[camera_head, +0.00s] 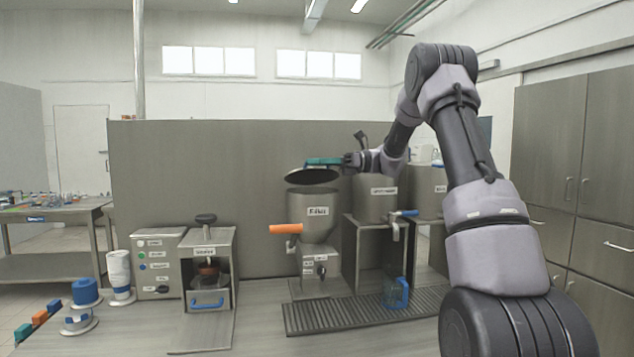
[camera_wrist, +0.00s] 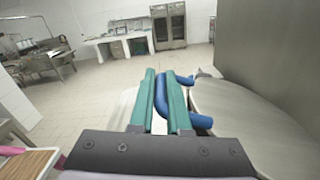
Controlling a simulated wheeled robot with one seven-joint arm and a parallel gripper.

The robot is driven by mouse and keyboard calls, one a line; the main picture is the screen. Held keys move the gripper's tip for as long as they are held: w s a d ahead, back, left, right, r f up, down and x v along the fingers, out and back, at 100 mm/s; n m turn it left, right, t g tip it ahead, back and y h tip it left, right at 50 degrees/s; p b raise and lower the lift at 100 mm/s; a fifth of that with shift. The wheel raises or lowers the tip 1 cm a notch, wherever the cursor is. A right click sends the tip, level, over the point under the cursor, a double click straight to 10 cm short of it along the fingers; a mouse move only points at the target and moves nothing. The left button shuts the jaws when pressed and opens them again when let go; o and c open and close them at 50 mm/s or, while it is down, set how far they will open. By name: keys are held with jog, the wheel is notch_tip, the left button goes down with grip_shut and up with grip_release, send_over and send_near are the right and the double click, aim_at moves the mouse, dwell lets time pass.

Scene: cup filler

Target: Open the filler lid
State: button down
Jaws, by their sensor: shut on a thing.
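The filler (camera_head: 313,226) is a grey metal hopper with a label, standing at the middle of the worktop. Its dark round lid (camera_head: 311,177) shows just over the hopper's top and looks raised off the rim. My gripper (camera_head: 323,161), with teal fingers, is at the lid's top edge, reaching in from the right. In the wrist view, my gripper (camera_wrist: 164,100) is shut on a blue bent handle (camera_wrist: 160,98). The handle curves right beside a round metal surface (camera_wrist: 240,115). In the head view the handle is hidden by the fingers.
A labelled metal tank (camera_head: 375,200) stands close right of the filler, under my arm. An orange handle (camera_head: 286,229) sticks out left from the filler. A blue cup (camera_head: 396,293) stands on the drip grate (camera_head: 340,318). A machine with a press (camera_head: 207,238) is to the left.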

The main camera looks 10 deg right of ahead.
jog(key=w+r+m, duration=0.1)
jog(key=r, duration=0.1)
jog(key=w+r+m, duration=0.1)
jog(key=w+r, duration=0.1)
jog(key=w+r+m, duration=0.1)
jog(key=r, duration=0.1)
jog(key=shift+w+m, duration=0.15)
jog(key=shift+m, duration=0.15)
jog(key=w+r+m, duration=0.5)
jog(key=w, duration=0.3)
jog(key=shift+w, duration=0.2)
jog(key=shift+r, duration=0.15)
jog(key=c, duration=1.2)
grip_release()
jog(key=shift+o, duration=0.2)
jog(key=d, duration=1.1)
